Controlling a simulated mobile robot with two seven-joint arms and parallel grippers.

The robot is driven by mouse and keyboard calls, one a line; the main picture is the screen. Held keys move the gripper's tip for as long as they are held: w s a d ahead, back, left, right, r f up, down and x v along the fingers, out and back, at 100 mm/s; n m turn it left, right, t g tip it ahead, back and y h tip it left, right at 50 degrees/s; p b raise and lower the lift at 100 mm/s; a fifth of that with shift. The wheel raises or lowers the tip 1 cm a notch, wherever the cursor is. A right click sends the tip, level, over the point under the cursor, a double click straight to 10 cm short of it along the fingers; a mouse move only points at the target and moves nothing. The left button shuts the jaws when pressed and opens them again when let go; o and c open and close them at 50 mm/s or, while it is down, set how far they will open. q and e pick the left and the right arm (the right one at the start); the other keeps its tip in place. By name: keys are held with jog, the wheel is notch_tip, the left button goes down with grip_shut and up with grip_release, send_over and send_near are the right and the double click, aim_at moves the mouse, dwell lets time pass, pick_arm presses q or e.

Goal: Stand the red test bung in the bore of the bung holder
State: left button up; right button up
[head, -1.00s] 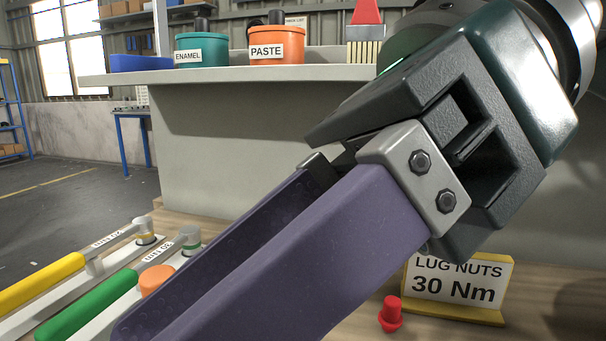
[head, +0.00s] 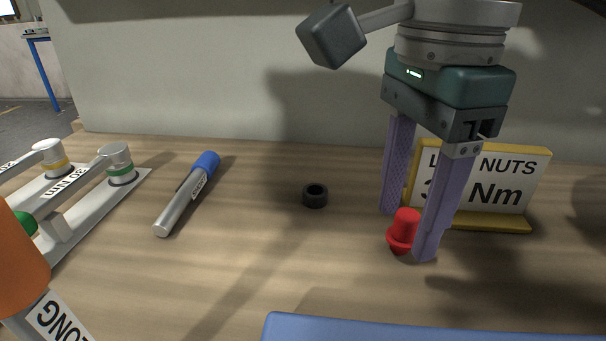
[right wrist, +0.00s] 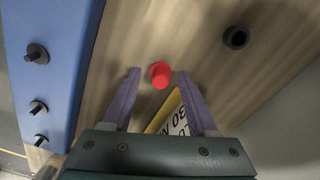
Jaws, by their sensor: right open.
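The black bung holder (head: 315,195) is a short ring with an open, empty bore, standing left of the bung. My right gripper (head: 408,236) points down at the bung with its purple fingers apart. In the right wrist view the bung (right wrist: 160,74) lies near the fingertips, between their lines, and the holder (right wrist: 235,38) is at the upper right. I cannot tell whether a finger touches the bung. My left gripper is not in view.
A yellow-framed lug nuts sign (head: 490,190) stands close behind the right gripper. A silver marker with a blue cap (head: 188,193) lies left of the holder. Torque wrenches (head: 95,190) lie at the left, and a blue surface (head: 420,330) edges the front. Bench between holder and bung is clear.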

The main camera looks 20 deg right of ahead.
notch_tip(320, 180, down, 2)
jog(key=shift+f, duration=0.1)
grip_shut()
dwell(0.5)
